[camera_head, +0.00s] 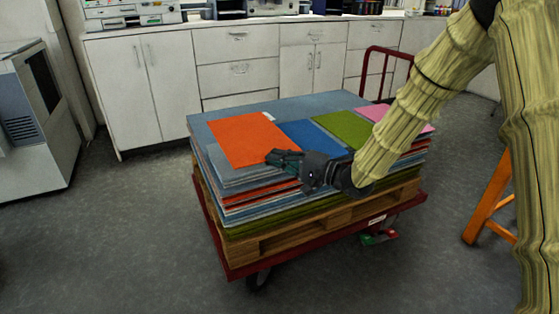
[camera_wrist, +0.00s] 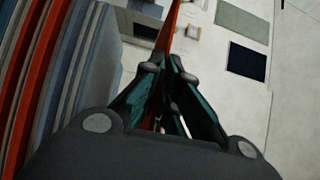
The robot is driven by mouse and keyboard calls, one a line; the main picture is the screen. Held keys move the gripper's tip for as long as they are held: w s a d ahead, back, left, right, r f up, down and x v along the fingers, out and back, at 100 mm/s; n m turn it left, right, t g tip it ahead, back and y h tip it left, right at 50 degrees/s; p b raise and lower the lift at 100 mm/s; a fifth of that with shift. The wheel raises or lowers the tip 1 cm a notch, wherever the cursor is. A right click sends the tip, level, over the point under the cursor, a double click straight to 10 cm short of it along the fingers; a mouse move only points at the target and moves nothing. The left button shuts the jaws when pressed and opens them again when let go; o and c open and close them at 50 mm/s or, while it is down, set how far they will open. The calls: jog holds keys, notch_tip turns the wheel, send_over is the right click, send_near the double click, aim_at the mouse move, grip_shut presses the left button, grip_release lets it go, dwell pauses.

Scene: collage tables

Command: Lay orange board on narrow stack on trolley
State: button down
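The orange board (camera_head: 243,138) is in my gripper (camera_head: 272,157), which grips it at its front right edge. In the wrist view my fingers (camera_wrist: 165,85) are closed on the board, seen edge-on as a thin orange strip (camera_wrist: 168,25). A gap with cabinets behind it shows between the board and the stack edges. The board hangs above a grey-blue stack (camera_head: 222,168) at the left of the trolley (camera_head: 237,272), hiding most of its top. Which stack is the narrow one I cannot tell for sure.
On the same load lie a blue board (camera_head: 318,139), a green board (camera_head: 344,129) and a pink board (camera_head: 377,110) to the right. The trolley has a red handle (camera_head: 387,55). White cabinets (camera_head: 235,75) stand behind; an orange stool (camera_head: 488,202) is at right.

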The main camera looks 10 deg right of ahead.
jog(key=w+a+f+b, duration=0.2)
jog(key=w+f+b, duration=0.3)
jog(key=f, duration=0.4)
jog(key=shift+w+b, duration=0.35)
jog(key=shift+w, duration=0.35)
dwell(1.1)
jog(key=shift+f, duration=0.2)
jog(key=c, duration=0.8)
grip_release()
jog(key=shift+f+p, duration=0.15)
jog(key=shift+p, duration=0.4)
